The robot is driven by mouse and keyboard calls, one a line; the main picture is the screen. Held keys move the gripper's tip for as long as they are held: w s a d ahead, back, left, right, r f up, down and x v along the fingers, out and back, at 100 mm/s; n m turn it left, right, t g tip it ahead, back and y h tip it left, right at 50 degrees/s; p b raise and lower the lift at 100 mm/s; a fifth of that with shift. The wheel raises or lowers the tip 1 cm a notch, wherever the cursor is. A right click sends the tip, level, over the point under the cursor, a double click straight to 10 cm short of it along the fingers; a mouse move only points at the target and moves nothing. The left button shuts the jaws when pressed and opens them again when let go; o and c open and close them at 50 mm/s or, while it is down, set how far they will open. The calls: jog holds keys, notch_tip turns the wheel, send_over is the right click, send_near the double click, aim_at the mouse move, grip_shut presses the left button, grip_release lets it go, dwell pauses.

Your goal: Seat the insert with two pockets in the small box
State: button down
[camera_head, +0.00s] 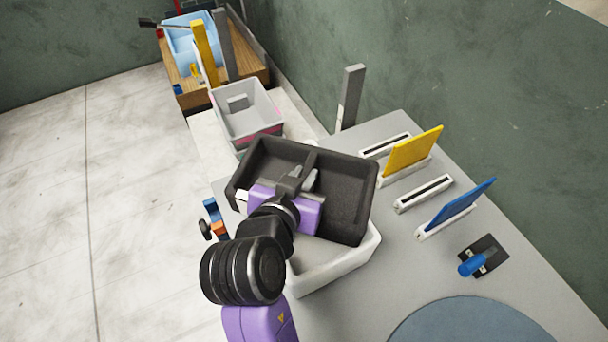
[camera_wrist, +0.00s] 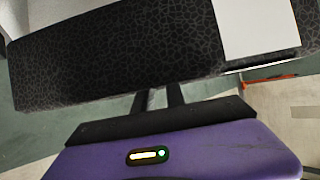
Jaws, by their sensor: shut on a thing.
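The black foam insert (camera_head: 345,205) has two pockets split by a divider, and in the head view it is tilted above the white small box (camera_head: 340,268). My gripper (camera_head: 298,186) is shut on the insert near its divider. The insert covers most of the box's opening, so I cannot tell whether they touch. In the wrist view the insert's dark, patterned side (camera_wrist: 150,55) fills the upper part, with a pale label on it. The fingers (camera_wrist: 158,98) reach to the insert, and their tips are hidden.
A grey bin (camera_head: 247,115) stands behind the table. White slotted holders on the right carry a yellow panel (camera_head: 412,151) and a blue panel (camera_head: 460,206). A blue-handled tool (camera_head: 474,264) lies near a round blue-grey disc (camera_head: 480,322).

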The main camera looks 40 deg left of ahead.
jog(key=shift+f, duration=0.2)
jog(key=shift+f+b, duration=0.3)
jog(key=shift+f, duration=0.1)
jog(key=shift+f, duration=0.2)
jog(key=c, duration=1.4)
grip_release()
